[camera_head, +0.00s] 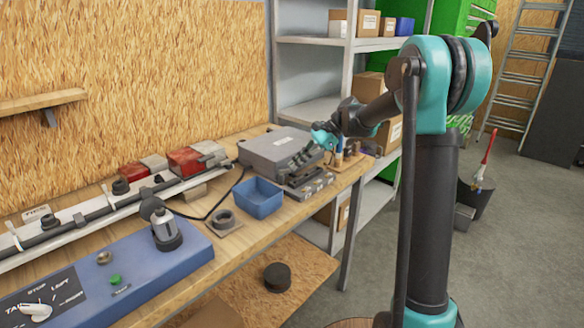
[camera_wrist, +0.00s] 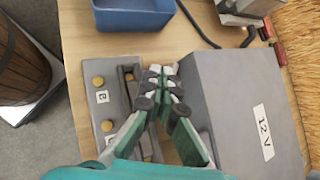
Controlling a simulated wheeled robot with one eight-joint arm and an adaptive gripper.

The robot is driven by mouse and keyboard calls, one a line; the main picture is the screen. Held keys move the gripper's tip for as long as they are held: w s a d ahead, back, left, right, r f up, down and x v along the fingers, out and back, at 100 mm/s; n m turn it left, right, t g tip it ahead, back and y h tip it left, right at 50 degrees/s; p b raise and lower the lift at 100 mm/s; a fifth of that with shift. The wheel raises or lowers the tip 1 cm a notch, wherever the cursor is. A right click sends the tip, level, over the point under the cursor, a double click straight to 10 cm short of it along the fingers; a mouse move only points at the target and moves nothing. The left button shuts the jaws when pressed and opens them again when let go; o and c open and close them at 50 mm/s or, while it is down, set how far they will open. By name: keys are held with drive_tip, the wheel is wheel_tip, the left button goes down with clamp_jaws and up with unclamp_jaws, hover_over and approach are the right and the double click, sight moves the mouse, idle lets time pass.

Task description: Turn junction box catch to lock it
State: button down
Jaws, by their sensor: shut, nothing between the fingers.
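The junction box is a grey box (camera_head: 280,147) at the far end of the workbench. In the wrist view the grey box (camera_wrist: 225,80) fills the right side and bears a "12V" label. My gripper (camera_wrist: 164,75) is shut and empty, its fingertips close together by the box's left edge, over the gap beside a grey strip. In the head view my gripper (camera_head: 295,163) is at the box's front right. I cannot make out the catch; the fingers cover much of that edge. Whether the fingertips touch anything is unclear.
A grey strip with brass knobs and a "B" label (camera_wrist: 103,117) lies left of the gripper. A blue tray (camera_head: 256,199) stands in front of the box. Red-and-grey blocks (camera_head: 193,158) and a blue control panel (camera_head: 130,268) are on the bench. Shelves stand behind.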

sight(285, 171)
drive_tip(key=s+n+h, duration=0.1)
drive_tip(key=s+n, duration=0.1)
drive_tip(key=s+a+r+n+t+h, duration=0.1)
drive_tip(key=n+h, duration=0.1)
drive_tip(key=s+a+r+n+t+h, duration=0.1)
drive_tip(key=s+n, duration=0.1)
drive_tip(key=shift+s+a+h, duration=0.1)
drive_tip(key=shift+s+h, duration=0.2)
drive_tip(key=shift+s, duration=0.05)
drive_tip(key=s+d+r+n+t+h, duration=0.1)
drive_tip(key=s+r+n+t+h, duration=0.3)
drive_tip(key=n, duration=0.3)
drive_tip(key=shift+n+t+y, duration=0.3)
drive_tip(key=shift+n+y, duration=0.1)
drive_tip(key=shift+n, duration=0.2)
drive_tip(key=x, duration=0.4)
drive_tip(key=w+x, duration=0.1)
drive_tip(key=x, duration=0.4)
drive_tip(key=shift+w+r, duration=0.1)
drive_tip(key=shift+r, duration=0.2)
drive_tip(key=shift+w+a, duration=0.25)
drive_tip(key=shift+w, duration=0.9)
drive_tip(key=shift+w+a, duration=0.2)
drive_tip(key=shift+w, duration=0.55)
